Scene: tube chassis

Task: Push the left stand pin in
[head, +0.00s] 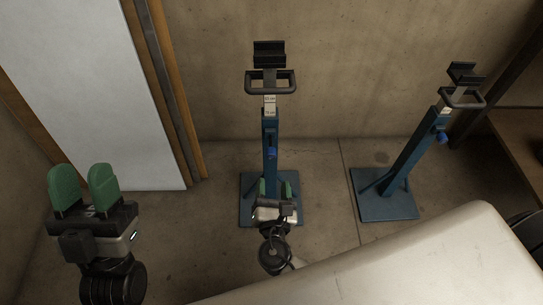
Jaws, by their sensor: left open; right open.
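The left stand (270,127) is a blue upright post with a black handle and a black V-shaped top. Its pin (272,153) shows as a small blue knob on the front of the post; how deep it sits cannot be told. My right gripper (274,188) has green fingers, is open and shows in front of the lower post, below the pin in the picture. It hides part of the foot, and I see nothing between its fingers. My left gripper (83,188) is open and empty at the far left, well apart from the stand.
A second blue stand (403,165) with its own blue knob (442,138) stands to the right. A pale surface (420,265) fills the lower right. A white panel (85,90) leans at the left. Bare concrete floor lies between the stands.

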